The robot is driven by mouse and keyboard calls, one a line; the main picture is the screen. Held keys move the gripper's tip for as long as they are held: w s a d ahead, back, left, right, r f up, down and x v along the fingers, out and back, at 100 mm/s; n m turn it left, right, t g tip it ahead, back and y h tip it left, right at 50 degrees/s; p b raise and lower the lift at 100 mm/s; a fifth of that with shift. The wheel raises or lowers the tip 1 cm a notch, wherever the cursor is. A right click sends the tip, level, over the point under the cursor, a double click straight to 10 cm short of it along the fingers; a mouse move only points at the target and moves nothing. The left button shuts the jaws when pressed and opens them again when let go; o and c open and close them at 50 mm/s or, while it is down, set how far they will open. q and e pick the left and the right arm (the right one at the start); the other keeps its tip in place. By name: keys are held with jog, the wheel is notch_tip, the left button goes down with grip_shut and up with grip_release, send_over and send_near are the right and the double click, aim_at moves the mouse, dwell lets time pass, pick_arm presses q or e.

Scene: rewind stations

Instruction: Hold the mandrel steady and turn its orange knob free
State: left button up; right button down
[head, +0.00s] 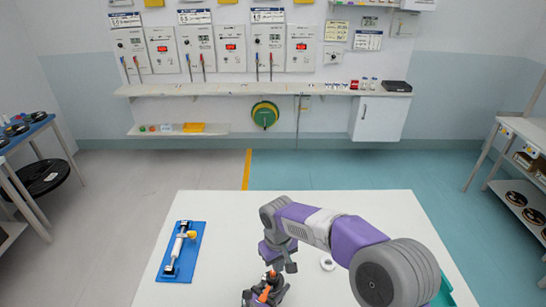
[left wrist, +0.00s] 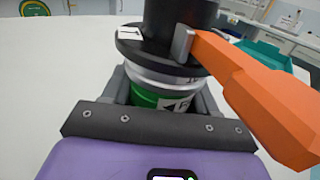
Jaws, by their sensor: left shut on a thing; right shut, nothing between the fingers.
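In the left wrist view my left gripper (left wrist: 162,92) is shut around the mandrel (left wrist: 160,75), a banded silver, white and green body with a black flange and black upper part. A large orange part (left wrist: 260,95), which looks like the knob's arm, reaches from a grey piece at the flange toward the lower right. In the head view the orange part (head: 270,276) and a dark body show at the bottom edge. My right gripper (head: 281,268) is shut and empty just above them; I cannot tell if it touches. My left gripper is not seen there.
A white ring (head: 327,263) lies beside my right arm. A teal bin (head: 445,290) is at right. The table's far middle is clear.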

pick_arm(q)
jog(key=o, duration=1.3)
jog(key=shift+s+a, duration=0.1)
